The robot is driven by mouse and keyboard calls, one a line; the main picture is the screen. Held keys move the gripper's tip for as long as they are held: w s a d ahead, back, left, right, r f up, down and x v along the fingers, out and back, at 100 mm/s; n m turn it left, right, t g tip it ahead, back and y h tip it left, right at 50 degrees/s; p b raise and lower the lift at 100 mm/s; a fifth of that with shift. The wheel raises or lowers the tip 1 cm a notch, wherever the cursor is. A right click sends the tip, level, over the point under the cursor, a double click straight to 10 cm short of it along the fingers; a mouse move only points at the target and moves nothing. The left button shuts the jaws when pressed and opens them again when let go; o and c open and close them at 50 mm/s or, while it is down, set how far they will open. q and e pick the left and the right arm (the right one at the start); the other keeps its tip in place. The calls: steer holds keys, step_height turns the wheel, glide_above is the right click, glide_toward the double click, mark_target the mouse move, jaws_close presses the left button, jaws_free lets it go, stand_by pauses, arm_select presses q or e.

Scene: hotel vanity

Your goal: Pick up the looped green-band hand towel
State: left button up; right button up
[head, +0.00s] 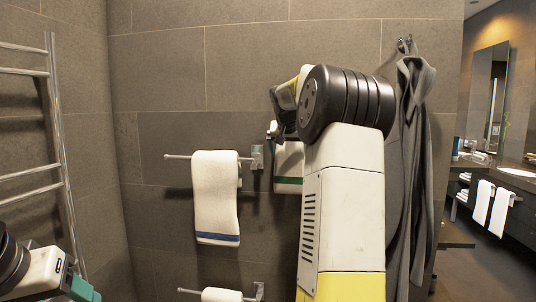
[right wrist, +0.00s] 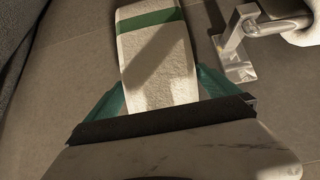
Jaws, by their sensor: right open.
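The white hand towel with a green band (head: 288,181) hangs against the tiled wall, partly hidden behind my right arm in the head view. In the right wrist view the towel (right wrist: 156,56) runs up from between my teal fingers, its green band near the top edge. My right gripper (right wrist: 165,92) is open, with one finger on each side of the towel. In the head view my right gripper (head: 273,131) shows only in part, beside the upper part of this towel. A teal part of my left gripper (head: 84,289) shows at the lower left; its jaws cannot be made out.
A blue-band white towel (head: 216,190) hangs on a metal rail (head: 178,156) left of the green-band one. Another white towel (head: 221,295) hangs below. A grey robe (head: 416,120) hangs right of my arm. A ladder rack (head: 58,130) stands at left.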

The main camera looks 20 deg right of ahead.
steer(key=c, duration=1.1)
steer(key=shift+r, duration=0.2)
